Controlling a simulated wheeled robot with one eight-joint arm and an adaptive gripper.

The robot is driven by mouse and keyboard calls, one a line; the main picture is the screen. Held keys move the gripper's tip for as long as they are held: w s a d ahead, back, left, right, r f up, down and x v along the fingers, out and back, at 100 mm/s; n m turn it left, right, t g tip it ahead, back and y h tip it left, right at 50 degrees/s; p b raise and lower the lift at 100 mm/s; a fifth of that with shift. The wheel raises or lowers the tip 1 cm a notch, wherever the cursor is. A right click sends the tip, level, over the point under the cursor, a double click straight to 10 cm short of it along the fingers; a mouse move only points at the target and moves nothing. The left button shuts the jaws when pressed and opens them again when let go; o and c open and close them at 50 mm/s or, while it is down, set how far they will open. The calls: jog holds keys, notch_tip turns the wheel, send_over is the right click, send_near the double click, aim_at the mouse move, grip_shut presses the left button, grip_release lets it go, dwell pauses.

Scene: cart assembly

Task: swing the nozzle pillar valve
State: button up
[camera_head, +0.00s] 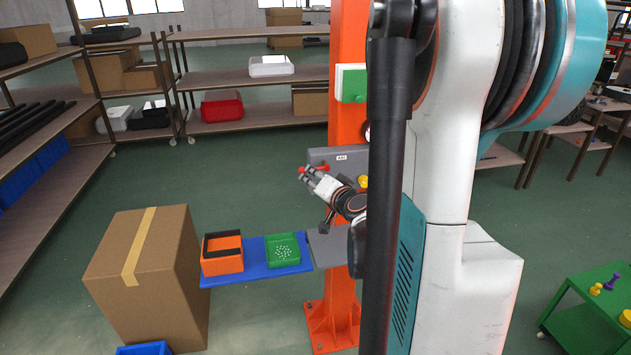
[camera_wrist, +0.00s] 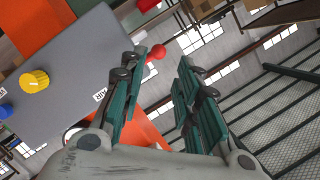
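The orange pillar (camera_head: 346,40) carries a grey panel (camera_head: 320,155) with a small label. In the wrist view the panel (camera_wrist: 95,55) fills the left, with a yellow knob (camera_wrist: 35,80) and a blue knob (camera_wrist: 5,112). A red ball (camera_wrist: 157,52), which looks like a valve handle's end, shows beside the left fingertip; its stem is mostly hidden. My gripper (camera_head: 306,176) is beside the panel, pointing up and left, near small red parts. In the wrist view my gripper (camera_wrist: 163,62) is open, its green fingers apart with nothing clearly held. Whether a finger touches the ball, I cannot tell.
A blue shelf (camera_head: 256,273) below my gripper holds an orange bin (camera_head: 222,262) and a green bin (camera_head: 283,258). A large cardboard box (camera_head: 150,270) stands left. A green cart (camera_head: 590,300) is at lower right. My arm hides part of the pillar.

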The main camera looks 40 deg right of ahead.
aim_at(304, 171)
jog(key=x, duration=0.5)
jog(key=shift+w+d+f, duration=0.2)
jog(key=shift+w, duration=0.15)
jog(key=shift+w+d+r, duration=0.1)
jog(key=shift+w+d, duration=0.05)
jog(key=shift+w, duration=0.1)
jog(key=shift+o, duration=1.4)
jog(key=shift+w+d, duration=0.1)
jog(key=shift+w, duration=0.2)
jog(key=shift+o, duration=0.2)
jog(key=shift+w+d+f, duration=0.2)
jog(key=shift+w+f, duration=0.1)
jog(key=shift+w, duration=0.2)
jog(key=shift+s+a, duration=0.1)
jog(key=shift+s, duration=0.05)
jog(key=c, duration=0.9)
